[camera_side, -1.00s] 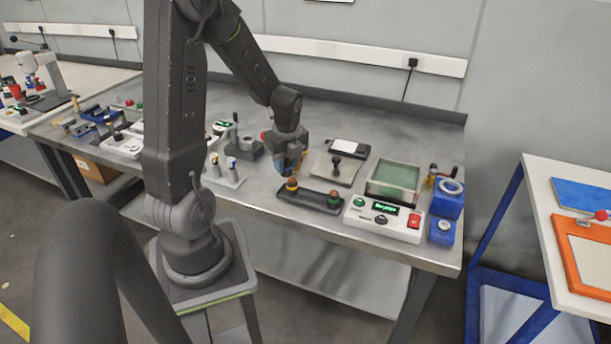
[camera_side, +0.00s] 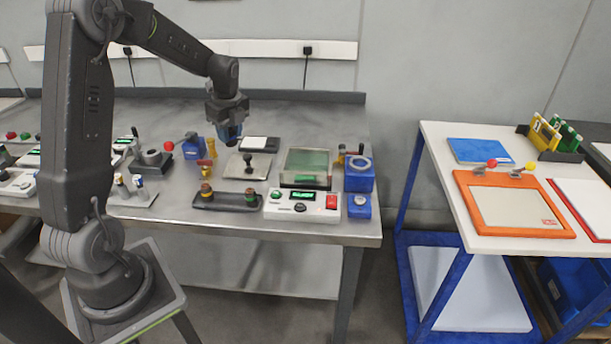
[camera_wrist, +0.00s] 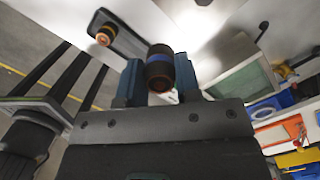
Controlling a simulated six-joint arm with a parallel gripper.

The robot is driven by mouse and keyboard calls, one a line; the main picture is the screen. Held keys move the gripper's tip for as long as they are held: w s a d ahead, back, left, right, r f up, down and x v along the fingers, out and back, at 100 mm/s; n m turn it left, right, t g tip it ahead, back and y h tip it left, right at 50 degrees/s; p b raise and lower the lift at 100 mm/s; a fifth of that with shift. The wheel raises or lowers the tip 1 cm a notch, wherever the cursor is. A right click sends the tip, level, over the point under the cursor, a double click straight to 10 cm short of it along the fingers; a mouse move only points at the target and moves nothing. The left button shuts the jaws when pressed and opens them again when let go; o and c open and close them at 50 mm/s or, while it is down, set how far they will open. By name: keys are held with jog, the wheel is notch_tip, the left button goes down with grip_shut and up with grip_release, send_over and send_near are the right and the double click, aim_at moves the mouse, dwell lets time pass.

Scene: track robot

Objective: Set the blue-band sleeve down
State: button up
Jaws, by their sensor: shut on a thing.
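My gripper (camera_side: 229,133) hangs over the workbench with its blue fingers pointing down, above and behind the grey plate with a black knob (camera_side: 250,166). In the wrist view my gripper (camera_wrist: 158,84) is shut on a short dark cylinder with a brownish ring, the sleeve (camera_wrist: 158,68). In the side view the sleeve is mostly hidden by the fingers. The held sleeve appears clear of the bench.
A dark tray (camera_side: 228,202) with two coloured-top pieces lies near the front edge. A white control box (camera_side: 285,213), a green-topped clear box (camera_side: 305,166) and blue blocks (camera_side: 358,178) stand to its right. A small blue holder (camera_side: 194,148) stands left of my gripper.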

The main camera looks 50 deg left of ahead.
jog(key=w+d+f, duration=0.2)
jog(key=w+d, duration=0.2)
jog(key=w, duration=0.1)
jog(key=w+d+f, duration=0.2)
jog(key=w+d, duration=0.2)
jog(key=w, duration=0.1)
jog(key=w+d+f, duration=0.3)
jog(key=w+d, duration=0.1)
jog(key=w, duration=0.2)
jog(key=shift+d, duration=0.1)
jog(key=shift+f, duration=1.95)
jog(key=shift+f, duration=0.1)
jog(key=shift+f, duration=0.15)
jog(key=o, duration=1)
jog(key=shift+c, duration=0.2)
